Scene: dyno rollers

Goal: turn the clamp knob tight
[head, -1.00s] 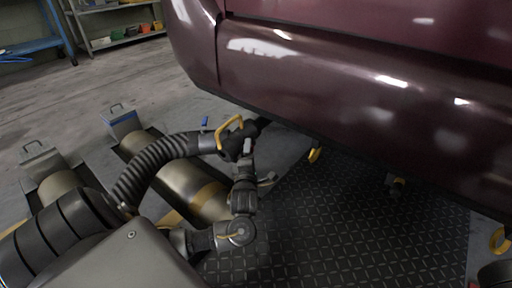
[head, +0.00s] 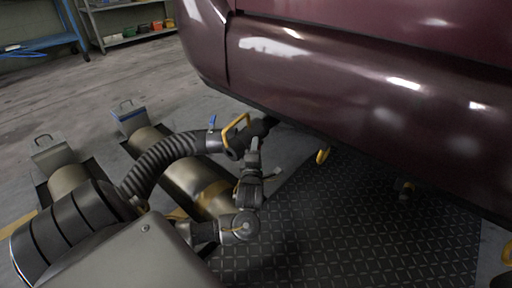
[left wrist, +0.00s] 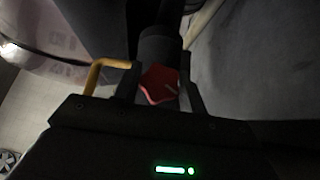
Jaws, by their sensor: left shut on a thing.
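The red clamp knob (left wrist: 158,85) sits between the fingers of my left gripper (left wrist: 161,88) in the left wrist view. The gripper is shut on it. In the head view my left gripper (head: 254,150) reaches up to the black nozzle (head: 260,126) at the end of the ribbed hose (head: 165,158). The knob is hidden there. A yellow handle (head: 235,130) stands on the nozzle fitting; it also shows left of the fingers in the left wrist view (left wrist: 98,75). The nozzle's tip lies under the car's lower edge. My right gripper is not in view.
The dark red car (head: 350,80) overhangs the nozzle closely. Metal rollers (head: 190,175) lie in the floor below the hose. A black tread-plate mat (head: 350,220) covers the floor at right. Shelves (head: 125,30) stand far back left.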

